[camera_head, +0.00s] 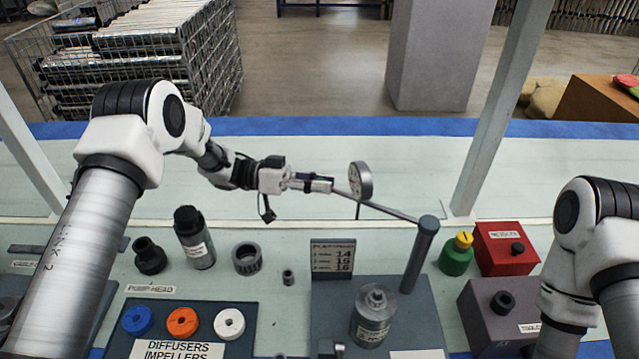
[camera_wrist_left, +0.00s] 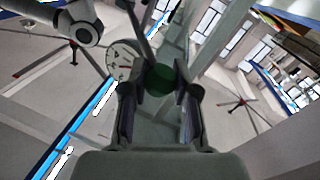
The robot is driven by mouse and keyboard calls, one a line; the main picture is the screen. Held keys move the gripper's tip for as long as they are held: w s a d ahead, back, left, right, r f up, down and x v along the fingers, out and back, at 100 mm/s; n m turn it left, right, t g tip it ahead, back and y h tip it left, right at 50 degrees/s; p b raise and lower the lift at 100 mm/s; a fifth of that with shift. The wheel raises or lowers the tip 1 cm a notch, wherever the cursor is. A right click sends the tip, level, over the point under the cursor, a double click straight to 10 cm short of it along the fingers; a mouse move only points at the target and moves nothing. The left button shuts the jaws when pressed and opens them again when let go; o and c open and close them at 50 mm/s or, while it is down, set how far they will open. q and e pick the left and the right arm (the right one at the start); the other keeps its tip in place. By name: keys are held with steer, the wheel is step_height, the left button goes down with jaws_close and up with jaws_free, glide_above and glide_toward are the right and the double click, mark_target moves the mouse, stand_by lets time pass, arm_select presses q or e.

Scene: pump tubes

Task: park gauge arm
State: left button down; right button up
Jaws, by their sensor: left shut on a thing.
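The gauge arm (camera_head: 394,212) is a thin grey rod on top of an upright grey post (camera_head: 419,256), and it swings out to the left and away from the base plate (camera_head: 330,292). A round dial gauge (camera_head: 361,181) sits on the rod, with a thin stem hanging below it; the dial also shows in the left wrist view (camera_wrist_left: 122,60). My left gripper (camera_head: 328,185) is shut on the gauge arm at its free end, left of the dial. In the left wrist view a dark green round end (camera_wrist_left: 161,79) shows between the fingers. My right gripper is out of view.
A metal cylinder (camera_head: 372,318) stands on the base plate beside the post. A numbered sign (camera_head: 332,257) stands behind it. A green bottle (camera_head: 456,256), a red box (camera_head: 505,249) and a grey box (camera_head: 497,318) are at right. Dark cylindrical parts (camera_head: 194,240) and a ring tray (camera_head: 190,345) are at left.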

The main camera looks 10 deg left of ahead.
arm_select(q)
steer(key=c, duration=1)
jaws_free()
steer(key=shift+w+r, duration=0.15)
steer(key=shift+w, duration=0.05)
steer(key=shift+o, duration=0.7)
steer(key=shift+w+d, duration=0.1)
steer(key=shift+d, duration=0.05)
steer(key=shift+a, duration=0.4)
steer(key=a, duration=1.1)
steer(key=shift+s, duration=0.3)
steer(key=shift+a, duration=0.1)
